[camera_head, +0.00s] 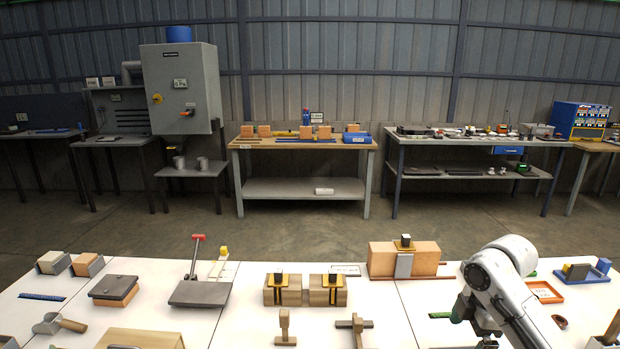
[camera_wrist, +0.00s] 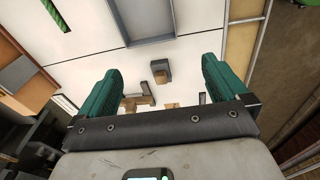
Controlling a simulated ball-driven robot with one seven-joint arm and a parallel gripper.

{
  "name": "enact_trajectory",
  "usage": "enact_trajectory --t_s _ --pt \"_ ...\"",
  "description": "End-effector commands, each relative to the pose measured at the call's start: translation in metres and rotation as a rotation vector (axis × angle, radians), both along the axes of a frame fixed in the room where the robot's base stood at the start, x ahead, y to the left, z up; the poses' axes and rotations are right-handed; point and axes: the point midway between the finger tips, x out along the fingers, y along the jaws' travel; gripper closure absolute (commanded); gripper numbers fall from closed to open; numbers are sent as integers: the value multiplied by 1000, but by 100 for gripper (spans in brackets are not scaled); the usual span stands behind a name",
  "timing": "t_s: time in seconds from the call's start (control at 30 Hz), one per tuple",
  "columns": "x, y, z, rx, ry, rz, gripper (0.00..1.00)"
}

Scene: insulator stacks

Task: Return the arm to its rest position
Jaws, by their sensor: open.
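My gripper (camera_wrist: 160,85) shows in the wrist view with its two green fingers spread wide apart and nothing between them. Below it in that view lies the white table (camera_wrist: 185,60) with a small wooden piece with a dark part (camera_wrist: 160,72) on it, seen in the gap and apart from the fingers. In the head view my white and grey arm reaches in at the lower right over the white table (camera_head: 235,325).
Two wooden blocks with black-and-yellow tops (camera_head: 283,297) stand mid-table. A large orange-brown block (camera_head: 425,262) stands left of my arm. An orange tray (camera_head: 545,292) and a blue tray (camera_head: 585,273) lie to its right. A grey tray (camera_wrist: 142,42) shows in the wrist view.

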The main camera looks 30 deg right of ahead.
Motion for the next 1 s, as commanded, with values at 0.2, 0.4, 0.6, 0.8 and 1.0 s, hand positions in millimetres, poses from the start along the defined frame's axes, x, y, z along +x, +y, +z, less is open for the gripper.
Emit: enact_trajectory --t_s 0.2,0.4,0.6,0.8,1.0 --pt "39 59 -6 64 -91 -54 0" --pt "66 143 -21 177 -168 -171 0" --pt "55 229 -53 299 -168 -374 0" --pt "1 287 -95 338 -85 -595 0" --pt "-80 302 -133 260 7 -805 0"
